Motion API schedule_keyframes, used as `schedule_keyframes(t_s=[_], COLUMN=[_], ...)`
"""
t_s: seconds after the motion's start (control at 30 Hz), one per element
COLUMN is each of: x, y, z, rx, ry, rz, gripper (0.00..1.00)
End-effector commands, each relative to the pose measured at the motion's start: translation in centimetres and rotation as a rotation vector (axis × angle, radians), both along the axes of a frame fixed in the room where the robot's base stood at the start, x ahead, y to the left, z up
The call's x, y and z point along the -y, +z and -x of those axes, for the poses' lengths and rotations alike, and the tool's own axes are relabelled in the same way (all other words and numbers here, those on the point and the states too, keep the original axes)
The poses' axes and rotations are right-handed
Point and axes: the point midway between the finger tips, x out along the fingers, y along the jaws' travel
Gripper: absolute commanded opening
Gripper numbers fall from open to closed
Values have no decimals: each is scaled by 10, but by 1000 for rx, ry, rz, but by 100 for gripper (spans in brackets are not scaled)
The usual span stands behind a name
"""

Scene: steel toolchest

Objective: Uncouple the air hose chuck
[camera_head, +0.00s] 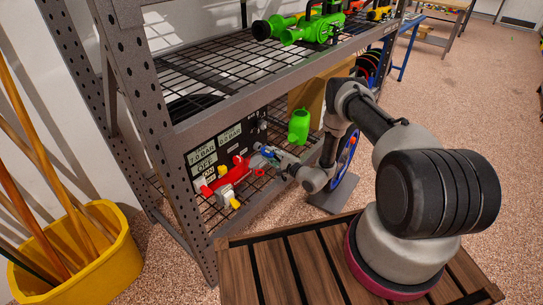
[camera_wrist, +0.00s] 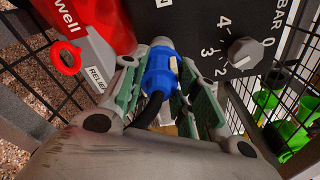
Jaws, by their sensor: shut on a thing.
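The air hose chuck (camera_wrist: 160,70) is blue, with a black hose (camera_wrist: 147,110) curving from its near end. It sits between the green-padded fingers of my gripper (camera_wrist: 162,82), which is shut on it. The chuck's far end meets a grey metal fitting (camera_wrist: 161,42) in front of the black panel (camera_wrist: 200,20); whether they are locked together cannot be told. In the head view, my gripper (camera_head: 266,153) is at the panel (camera_head: 228,142) on the lower shelf, beside the red regulator part (camera_head: 238,167). The chuck is too small to make out clearly there.
A red ring (camera_wrist: 67,58) and a relief label (camera_wrist: 96,78) are left of the chuck, a grey dial (camera_wrist: 245,53) right. Rack posts (camera_head: 165,150) and the upper shelf (camera_head: 240,95) frame the space. A yellow bucket (camera_head: 85,270) stands left.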

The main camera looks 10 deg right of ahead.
Motion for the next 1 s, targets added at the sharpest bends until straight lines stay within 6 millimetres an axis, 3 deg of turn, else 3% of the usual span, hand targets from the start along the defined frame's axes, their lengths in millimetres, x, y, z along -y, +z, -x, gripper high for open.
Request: schedule_keyframes(t_s=[1.0], x=[-4], y=[0], z=[-5], rx=[1], ry=[1], rz=[1], gripper=[0])
